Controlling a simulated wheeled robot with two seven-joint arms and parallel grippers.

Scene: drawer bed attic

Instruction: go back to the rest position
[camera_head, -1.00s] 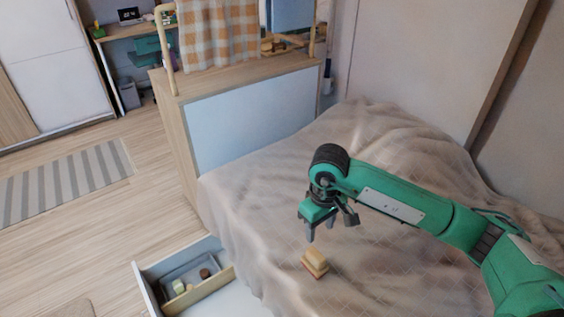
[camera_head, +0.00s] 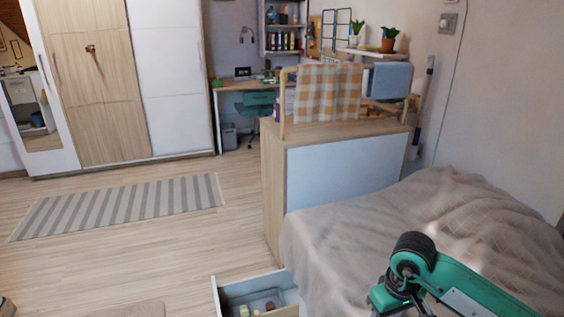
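My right arm, green with a black joint, comes in from the lower right over the bed. Its wrist (camera_head: 388,298) shows at the bottom edge, and the fingers are cut off below the picture. My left gripper is not in the picture. The bed (camera_head: 450,215) has a rumpled beige cover and fills the right side. The wooden piece seen on the cover earlier is out of the picture now.
An open drawer (camera_head: 229,287) with small items juts out at the bottom middle. A wooden headboard cabinet (camera_head: 345,168) stands behind the bed, with a checked cloth (camera_head: 327,92) on its rail. A striped rug (camera_head: 120,205) lies on open floor at left. A wardrobe (camera_head: 172,75) stands behind.

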